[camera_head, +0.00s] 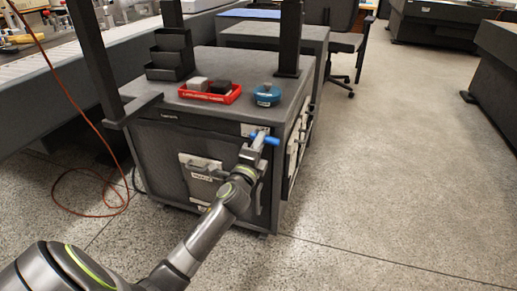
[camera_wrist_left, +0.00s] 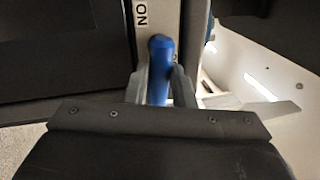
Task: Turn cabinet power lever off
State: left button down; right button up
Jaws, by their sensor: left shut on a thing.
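The power lever has a blue handle (camera_head: 264,137) at the upper right corner of the cabinet's (camera_head: 160,160) front. In the head view my left gripper (camera_head: 257,142) reaches it from the front. In the left wrist view the blue handle (camera_wrist_left: 160,66) stands between the two fingers of my left gripper (camera_wrist_left: 160,88), which is shut on it. The lever's base is hidden by the gripper. My right gripper is in neither view.
On the cabinet top stand a red tray (camera_head: 225,97) with small blocks, a blue round object (camera_head: 267,94) and a dark stepped organiser (camera_head: 172,55). A dark post (camera_head: 289,40) rises at the back. An orange cable (camera_head: 95,125) hangs at left. Open floor (camera_head: 400,170) lies to the right.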

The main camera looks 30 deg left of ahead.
pick_arm(q)
jog(key=shift+n, duration=0.7)
jog(key=shift+y, duration=0.3)
jog(key=c, duration=1.2)
grip_release()
jog(key=shift+r, duration=0.1)
jog(key=shift+c, duration=0.2)
jog(key=shift+s, duration=0.15)
jog(key=v, duration=1.7)
jog(key=shift+d, duration=0.1)
